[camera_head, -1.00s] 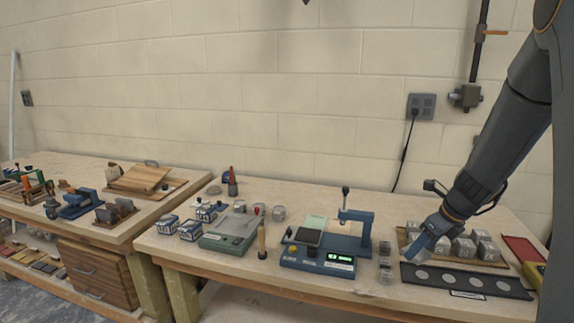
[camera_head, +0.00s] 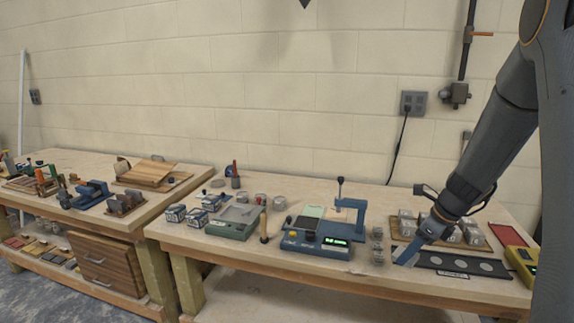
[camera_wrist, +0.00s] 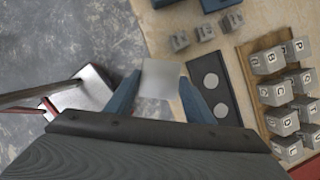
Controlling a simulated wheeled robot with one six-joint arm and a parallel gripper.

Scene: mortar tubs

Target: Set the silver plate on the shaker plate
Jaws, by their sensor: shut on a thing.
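My gripper (camera_head: 406,258) is low at the front of the right bench, by the left end of a dark strip. In the wrist view its two blue fingers are shut on the silver plate (camera_wrist: 160,78), a pale grey square. The head view does not show the plate clearly. A blue machine (camera_head: 318,243) with a lit display and a yellow knob stands left of my gripper. A dark square pad (camera_head: 303,223) lies on its top, probably the shaker plate; I cannot be sure. My gripper is apart from this machine.
Small grey cubes (camera_head: 377,247) stand between the machine and the dark strip (camera_head: 462,264) with round silver discs. Lettered grey blocks (camera_head: 408,226) sit on a wooden board behind. A green device (camera_head: 234,221) stands left of a wooden-handled tool (camera_head: 263,228).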

